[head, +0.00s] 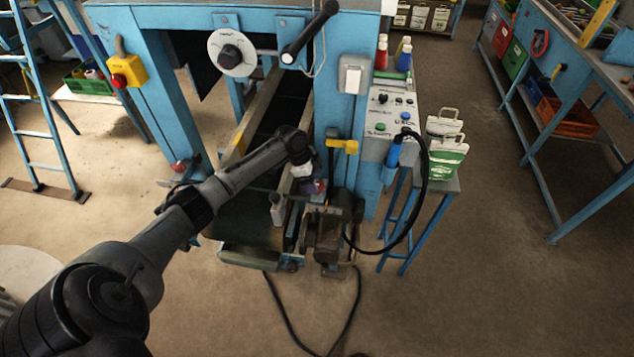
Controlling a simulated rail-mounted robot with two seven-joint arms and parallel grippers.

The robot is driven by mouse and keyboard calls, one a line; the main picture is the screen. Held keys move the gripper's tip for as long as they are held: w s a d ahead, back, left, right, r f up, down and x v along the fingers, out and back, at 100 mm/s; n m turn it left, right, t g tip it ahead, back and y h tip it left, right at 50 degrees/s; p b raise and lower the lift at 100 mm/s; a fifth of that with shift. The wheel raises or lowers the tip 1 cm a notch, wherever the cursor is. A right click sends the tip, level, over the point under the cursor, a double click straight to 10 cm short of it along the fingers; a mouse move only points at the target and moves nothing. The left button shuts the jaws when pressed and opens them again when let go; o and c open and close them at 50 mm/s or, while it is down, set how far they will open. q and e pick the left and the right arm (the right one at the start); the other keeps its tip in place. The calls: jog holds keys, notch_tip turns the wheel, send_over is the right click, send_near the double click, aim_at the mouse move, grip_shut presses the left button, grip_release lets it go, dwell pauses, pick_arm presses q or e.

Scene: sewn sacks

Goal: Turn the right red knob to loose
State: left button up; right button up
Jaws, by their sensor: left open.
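The machine is a blue frame (345,115) with a dark conveyor belt (240,222) running through it. A red part, seemingly the right red knob (318,187), shows low by the frame's right leg, mostly hidden by my gripper and wrist. Its setting cannot be read. Another red knob (179,166) is on the left leg. My left arm reaches in from the lower left, and my left gripper (307,182) is open, pointing down right at the right red part. Whether it touches the part cannot be told. My right gripper is not in view.
A white dial (231,53) and a black-handled lever (310,32) are above. A yellow handle (343,146) and the dark sewing head (325,235) are close to my gripper. A grey control box (391,118) and a black cable (421,200) are at right. Floor right is clear.

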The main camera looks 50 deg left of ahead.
pick_arm(q)
jog(key=v, duration=1.1)
jog(key=shift+p, duration=0.4)
jog(key=shift+f, duration=0.1)
